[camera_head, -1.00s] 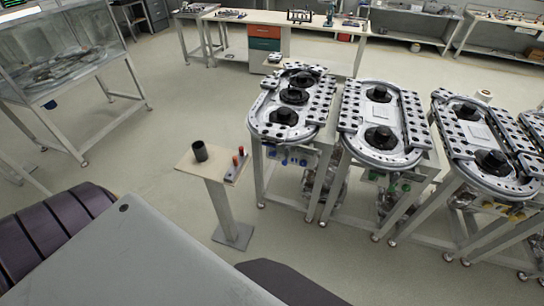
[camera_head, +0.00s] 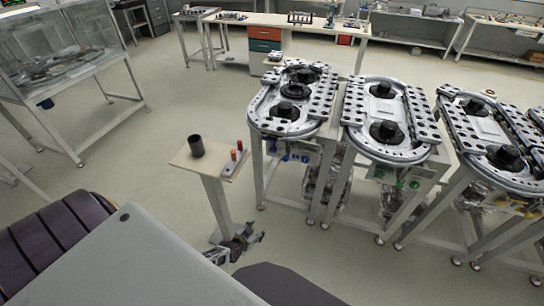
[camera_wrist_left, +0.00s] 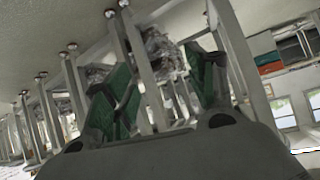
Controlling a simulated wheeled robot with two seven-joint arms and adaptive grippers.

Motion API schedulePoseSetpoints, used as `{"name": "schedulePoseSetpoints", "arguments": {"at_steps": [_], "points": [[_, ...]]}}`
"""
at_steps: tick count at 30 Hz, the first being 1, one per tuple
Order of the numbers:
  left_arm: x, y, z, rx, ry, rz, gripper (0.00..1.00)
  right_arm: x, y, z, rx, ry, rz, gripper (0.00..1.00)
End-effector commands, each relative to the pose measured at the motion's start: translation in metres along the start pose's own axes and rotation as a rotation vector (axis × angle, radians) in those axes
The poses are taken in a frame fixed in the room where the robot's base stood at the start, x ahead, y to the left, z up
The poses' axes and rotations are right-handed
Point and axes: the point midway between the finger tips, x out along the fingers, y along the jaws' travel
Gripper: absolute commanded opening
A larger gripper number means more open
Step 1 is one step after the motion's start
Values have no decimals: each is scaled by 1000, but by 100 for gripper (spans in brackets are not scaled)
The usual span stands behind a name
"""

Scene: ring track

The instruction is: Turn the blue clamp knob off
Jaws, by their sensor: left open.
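The blue clamp knobs (camera_head: 285,153) are small blue parts under the front edge of the nearest ring track (camera_head: 258,122), at the left of the row. They are too small to tell their turned position. My left gripper (camera_head: 255,235) is low beside the foot of the small pedestal, below and left of the knobs and apart from them. In the left wrist view my left gripper (camera_wrist_left: 165,75) is open and empty, with green pads on its fingers and table legs beyond. My right gripper is not in view.
A small pedestal table (camera_head: 185,158) holds a black cup (camera_head: 196,146) and red-topped parts (camera_head: 235,158), in front of the track. Green knobs (camera_head: 400,183) and yellow knobs (camera_head: 525,212) sit under the other tracks. A glass tank (camera_head: 60,50) stands left.

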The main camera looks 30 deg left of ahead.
Motion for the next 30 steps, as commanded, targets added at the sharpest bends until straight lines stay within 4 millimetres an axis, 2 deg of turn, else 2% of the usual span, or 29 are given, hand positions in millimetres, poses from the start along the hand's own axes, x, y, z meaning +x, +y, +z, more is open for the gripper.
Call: {"name": "schedulePoseSetpoints", "arguments": {"at_steps": [1,7,15,18,24,30], "points": [[11,-8,-20,-5,56,-13,56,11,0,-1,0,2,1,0],[27,-38,-104,-38,249,-74,56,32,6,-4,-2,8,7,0],[27,-72,-203,-100,468,-162,56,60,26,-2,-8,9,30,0],[23,-81,-231,-126,525,-190,56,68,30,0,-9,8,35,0],[15,-93,-265,-162,591,-231,56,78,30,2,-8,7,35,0],[12,-96,-274,-175,606,-242,56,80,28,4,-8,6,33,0]]}}
